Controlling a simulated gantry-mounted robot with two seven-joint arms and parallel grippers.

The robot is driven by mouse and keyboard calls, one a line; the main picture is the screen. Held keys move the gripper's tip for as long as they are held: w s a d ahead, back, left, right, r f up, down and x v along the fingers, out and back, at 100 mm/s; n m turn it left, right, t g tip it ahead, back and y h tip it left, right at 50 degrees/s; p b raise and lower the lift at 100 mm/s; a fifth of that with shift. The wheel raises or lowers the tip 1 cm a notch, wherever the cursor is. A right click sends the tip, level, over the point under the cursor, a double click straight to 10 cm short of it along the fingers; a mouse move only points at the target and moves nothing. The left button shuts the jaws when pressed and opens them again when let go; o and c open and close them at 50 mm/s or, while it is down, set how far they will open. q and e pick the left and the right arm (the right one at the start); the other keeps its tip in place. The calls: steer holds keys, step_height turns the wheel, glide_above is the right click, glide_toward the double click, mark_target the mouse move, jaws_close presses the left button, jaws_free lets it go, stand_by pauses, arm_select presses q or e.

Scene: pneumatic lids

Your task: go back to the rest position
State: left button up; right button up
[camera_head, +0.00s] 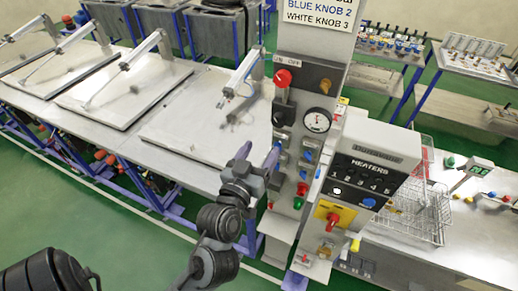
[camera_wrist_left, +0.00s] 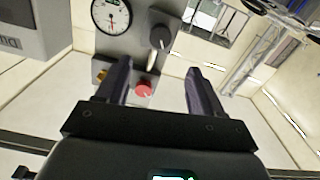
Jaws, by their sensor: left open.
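My left gripper (camera_head: 274,152) is in front of the left side of the grey control panel (camera_head: 305,60), close to its lower knobs. In the left wrist view its two dark fingers (camera_wrist_left: 158,72) stand wide apart with nothing held between them. The red knob (camera_head: 282,78) on the panel is above the gripper in the head view. In the left wrist view a red knob (camera_wrist_left: 143,90) shows between the fingers, beyond them. I cannot tell whether a finger touches the panel. My right gripper is not in view.
A pressure gauge (camera_head: 317,120) sits on the panel, with a heaters box (camera_head: 365,170) to its right. Flat lids with metal arms lie on the long table (camera_head: 60,100) at left. A wire basket (camera_head: 420,215) stands at right.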

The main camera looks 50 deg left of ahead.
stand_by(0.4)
arm_select(q)
steer(key=s+d+f+m+g+h, duration=0.2)
steer(key=s+f+m+h, duration=0.1)
steer(key=f, duration=0.5)
steer(key=s+d+f+m+g+h, duration=0.2)
steer(key=s+d+f, duration=0.1)
steer(key=f, duration=0.5)
steer(key=s+d+f+m+g+h, duration=0.2)
steer(key=s+d+f+g, duration=0.2)
steer(key=s+f+g, duration=0.5)
steer(key=s+f, duration=0.1)
steer(key=s, duration=0.1)
steer(key=shift+s+d+m, duration=0.15)
steer(key=shift+s+m, duration=0.2)
steer(key=shift+m, duration=0.05)
stand_by(2.3)
